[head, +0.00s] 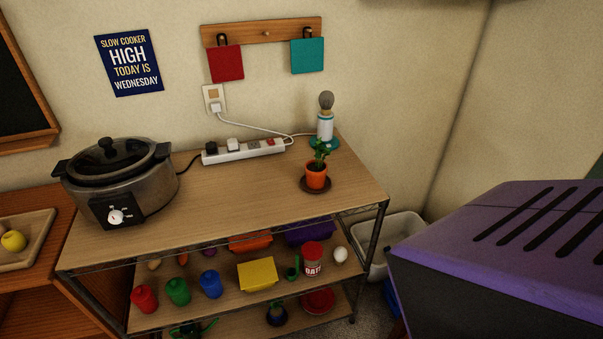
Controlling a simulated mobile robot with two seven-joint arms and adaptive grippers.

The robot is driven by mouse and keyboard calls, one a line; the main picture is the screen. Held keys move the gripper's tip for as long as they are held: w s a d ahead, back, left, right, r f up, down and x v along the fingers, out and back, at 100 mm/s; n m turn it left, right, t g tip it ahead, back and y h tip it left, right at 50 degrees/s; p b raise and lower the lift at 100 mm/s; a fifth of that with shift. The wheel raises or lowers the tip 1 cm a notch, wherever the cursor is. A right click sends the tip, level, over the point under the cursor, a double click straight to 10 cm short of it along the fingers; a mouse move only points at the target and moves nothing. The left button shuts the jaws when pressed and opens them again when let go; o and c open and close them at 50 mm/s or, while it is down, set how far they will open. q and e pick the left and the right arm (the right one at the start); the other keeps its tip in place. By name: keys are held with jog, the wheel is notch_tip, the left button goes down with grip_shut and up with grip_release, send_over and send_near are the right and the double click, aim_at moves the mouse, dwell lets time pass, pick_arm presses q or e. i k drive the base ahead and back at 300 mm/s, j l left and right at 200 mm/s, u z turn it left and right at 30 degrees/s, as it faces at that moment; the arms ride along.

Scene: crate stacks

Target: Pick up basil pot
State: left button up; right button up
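The basil pot (316,178) is a small orange pot with a green leafy plant. It stands upright on a dark saucer (316,187) near the right end of the wooden shelf top (235,205). Nothing is touching the plant from the sides. Neither of my grippers shows in the head view.
A white lamp-like item with a grey bulb (326,103) stands behind the pot. A power strip (244,151) lies along the wall, and a slow cooker (118,175) stands at the left. A purple crate-like body (510,250) fills the right foreground. The shelf top before the pot is clear.

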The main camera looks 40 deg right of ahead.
aim_at(315, 180)
jog(key=i+j+z, duration=0.6)
jog(key=k+j+z, duration=0.1)
jog(key=z, duration=1.65)
